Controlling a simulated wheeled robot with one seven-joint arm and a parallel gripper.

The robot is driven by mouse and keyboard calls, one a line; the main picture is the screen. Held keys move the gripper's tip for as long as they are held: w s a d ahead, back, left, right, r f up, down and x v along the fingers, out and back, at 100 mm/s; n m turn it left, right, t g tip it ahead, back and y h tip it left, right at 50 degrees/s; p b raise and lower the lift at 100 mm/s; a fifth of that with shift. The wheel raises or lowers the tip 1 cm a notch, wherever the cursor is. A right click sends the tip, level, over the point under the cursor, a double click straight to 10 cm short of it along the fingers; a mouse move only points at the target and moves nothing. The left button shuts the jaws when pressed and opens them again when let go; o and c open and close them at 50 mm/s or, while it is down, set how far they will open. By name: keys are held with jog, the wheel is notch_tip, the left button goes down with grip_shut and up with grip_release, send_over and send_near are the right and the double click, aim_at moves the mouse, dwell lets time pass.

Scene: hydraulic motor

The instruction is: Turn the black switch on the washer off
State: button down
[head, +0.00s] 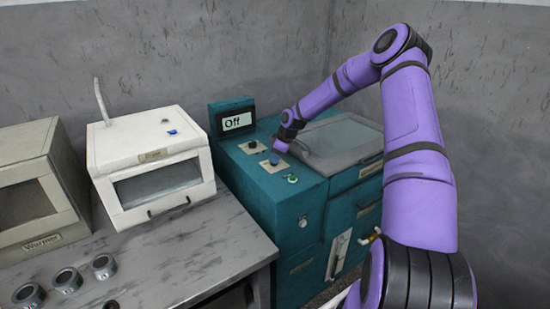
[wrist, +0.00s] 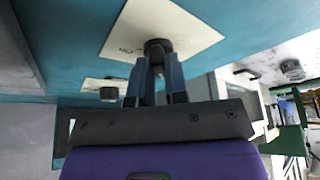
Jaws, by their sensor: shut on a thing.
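The teal washer (head: 270,205) stands against the wall with its top panel facing up. A black switch (head: 252,144) stands on a cream plate near the display. My gripper (head: 275,159) is at a second, nearer cream plate and largely hides what is there. Another black switch (wrist: 109,93) on a plate is beyond. The display (head: 237,122) reads "Off".
A green button (head: 291,178) is on the washer's top, near the front edge. The washer's lid (head: 340,140) is beside my gripper. A white dryer-like box (head: 150,165), a box labelled "Warmer" (head: 35,185) and several metal rings (head: 67,280) are on the grey table (head: 195,255).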

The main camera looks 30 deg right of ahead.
jog(key=shift+s+f, duration=0.2)
jog(key=shift+f, duration=0.05)
jog(key=c, duration=1.1)
grip_release()
jog(key=shift+c, duration=0.2)
jog(key=shift+w, duration=0.15)
jog(key=shift+r, duration=0.1)
jog(key=v, duration=1)
jog(key=shift+r, duration=0.4)
